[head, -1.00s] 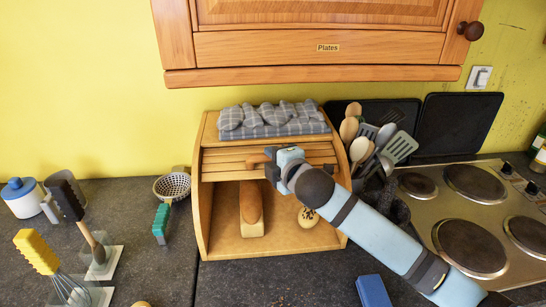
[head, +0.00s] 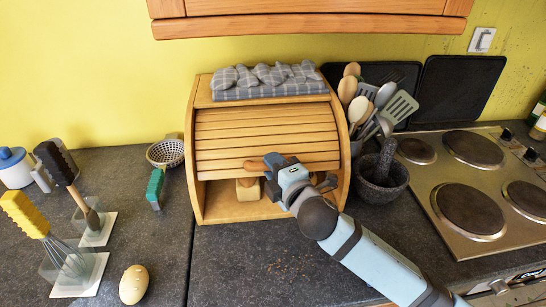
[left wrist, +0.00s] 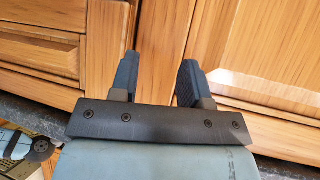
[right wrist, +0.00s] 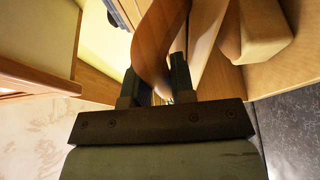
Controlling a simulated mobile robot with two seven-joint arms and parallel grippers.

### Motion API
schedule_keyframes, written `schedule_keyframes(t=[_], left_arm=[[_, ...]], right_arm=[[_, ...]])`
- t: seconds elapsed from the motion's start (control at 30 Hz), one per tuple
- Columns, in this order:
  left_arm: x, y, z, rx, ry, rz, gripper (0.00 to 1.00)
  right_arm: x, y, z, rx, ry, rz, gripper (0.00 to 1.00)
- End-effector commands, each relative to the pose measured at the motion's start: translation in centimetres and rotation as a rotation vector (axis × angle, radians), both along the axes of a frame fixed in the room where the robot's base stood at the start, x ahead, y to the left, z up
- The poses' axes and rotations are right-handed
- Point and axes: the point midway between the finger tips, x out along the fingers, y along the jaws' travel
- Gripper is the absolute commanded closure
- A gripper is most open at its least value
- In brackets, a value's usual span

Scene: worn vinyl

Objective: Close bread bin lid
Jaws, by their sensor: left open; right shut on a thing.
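The wooden bread bin (head: 200,205) stands on the dark counter against the yellow wall. Its slatted roll lid (head: 265,130) covers most of the front, and a low gap shows beneath it. Through the gap, part of a light wooden block-like item (head: 247,189) shows inside. My right gripper (head: 274,172) is at the lid's lower edge, shut on the wooden lid handle (head: 255,165). The handle also shows between its fingers in the right wrist view (right wrist: 158,45). My left gripper (left wrist: 155,80) is open and empty, facing wooden cabinet doors, and is out of the head view.
A folded checked cloth (head: 268,80) lies on top of the bin. A mortar with pestle (head: 380,175), a utensil holder and the stove (head: 470,190) stand on the right. Brush, whisk and egg-like item (head: 133,284) are on the left.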

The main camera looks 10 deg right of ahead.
Motion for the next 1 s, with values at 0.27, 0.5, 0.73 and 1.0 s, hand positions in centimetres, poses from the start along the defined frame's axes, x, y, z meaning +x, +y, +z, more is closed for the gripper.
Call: schedule_keyframes(t=[0.27, 0.5, 0.73, 1.0], left_arm=[[0.0, 0.0, 0.0, -0.001, 0.000, 0.001, 0.57], [0.0, 0.0, 0.0, 0.000, 0.000, 0.001, 0.57], [0.1, 0.0, 0.0, -0.001, -0.001, 0.001, 0.57], [0.1, 0.0, -0.2, -0.002, 0.000, 0.001, 0.57]], right_arm=[[-0.1, 0.0, -0.3, 0.002, 0.004, -0.001, 1.00], [0.0, 0.0, -0.3, 0.002, 0.004, -0.001, 0.67], [-0.1, 0.0, -0.2, 0.001, 0.003, 0.000, 0.67], [-3.1, -1.3, -0.4, -0.001, 0.004, 0.000, 0.67]])
